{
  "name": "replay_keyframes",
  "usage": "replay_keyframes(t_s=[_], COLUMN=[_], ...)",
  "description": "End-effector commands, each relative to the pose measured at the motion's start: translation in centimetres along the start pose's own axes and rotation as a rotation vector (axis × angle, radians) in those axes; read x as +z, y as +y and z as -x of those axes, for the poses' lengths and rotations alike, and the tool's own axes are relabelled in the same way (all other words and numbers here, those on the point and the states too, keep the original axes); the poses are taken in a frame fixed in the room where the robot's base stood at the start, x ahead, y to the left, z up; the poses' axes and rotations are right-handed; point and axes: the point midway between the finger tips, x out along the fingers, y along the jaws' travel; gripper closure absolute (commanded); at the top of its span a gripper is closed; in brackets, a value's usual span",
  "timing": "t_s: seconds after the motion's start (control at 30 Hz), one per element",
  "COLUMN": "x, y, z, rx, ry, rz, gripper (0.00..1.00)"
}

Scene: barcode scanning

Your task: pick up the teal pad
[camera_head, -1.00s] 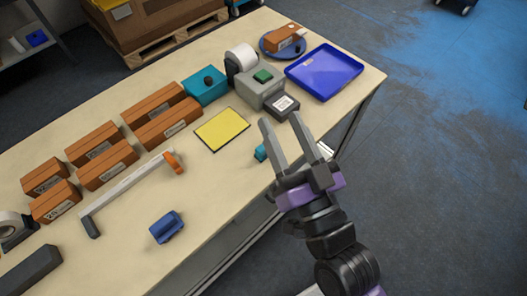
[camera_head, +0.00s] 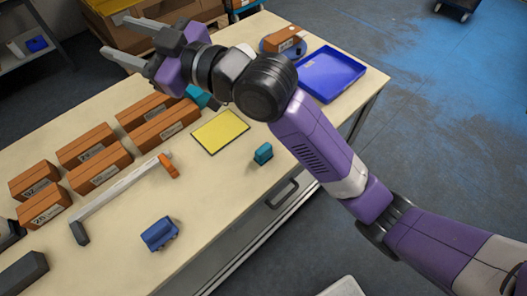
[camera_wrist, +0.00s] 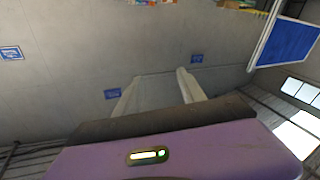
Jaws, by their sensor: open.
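A small teal block (camera_head: 263,153), which looks like the teal pad, stands on the table right of the yellow sheet and near the front edge. A larger teal item (camera_head: 198,95) shows farther back, partly hidden by my arm. My gripper (camera_head: 112,36) is raised at the upper left in the head view, far from the small teal block. Its two fingers are apart with nothing between them. In the wrist view my gripper (camera_wrist: 157,88) points toward a grey wall, and no teal thing shows there.
Several orange-brown boxes (camera_head: 95,165) stand on the left of the table. A yellow sheet (camera_head: 220,132), a white bar with an orange end (camera_head: 120,198) and a blue item (camera_head: 160,234) lie nearby. A blue tray (camera_head: 325,74) is at the back right. My arm covers the back middle.

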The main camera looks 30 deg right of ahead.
Motion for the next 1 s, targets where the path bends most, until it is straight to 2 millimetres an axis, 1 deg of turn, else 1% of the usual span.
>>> replay_keyframes(t_s=[0.03, 0.13, 0.17, 0.2, 0.27, 0.3, 0.37, 0.4, 0.47, 0.5, 0.57, 0.6, 0.7, 0.8, 0.9, 1.0], x=[1.1, 4.1, 5.1, 6.6, 9.1, 10.8, 13.3, 14.9, 17.2, 18.6, 20.7, 21.9, 24.2, 25.7, 25.9, 25.9], y=[-0.1, -0.8, -0.9, -0.9, -0.8, -0.6, -0.1, 0.3, 0.9, 1.4, 2.2, 2.6, 2.9, 2.2, 2.0, 2.0], z=[-0.5, -0.9, -0.8, -0.6, 0.1, 0.8, 2.1, 3.2, 5.0, 6.4, 8.7, 10.4, 14.4, 17.6, 19.9, 21.2], rx=[-0.046, -0.145, -0.176, -0.216, -0.278, -0.320, -0.383, -0.425, -0.488, -0.532, -0.603, -0.657, -0.799, -0.932, -1.030, -1.098], ry=[-0.056, -0.186, -0.228, -0.289, -0.385, -0.454, -0.558, -0.624, -0.726, -0.793, -0.896, -0.967, -1.108, -1.193, -1.239, -1.262], rz=[0.063, 0.172, 0.206, 0.251, 0.319, 0.362, 0.424, 0.460, 0.510, 0.539, 0.578, 0.602, 0.633, 0.631, 0.632, 0.650], gripper=[0.53, 0.53, 0.53, 0.53, 0.53, 0.53, 0.53, 0.53, 0.53, 0.53, 0.53, 0.53, 0.53, 0.53, 0.53, 0.53])
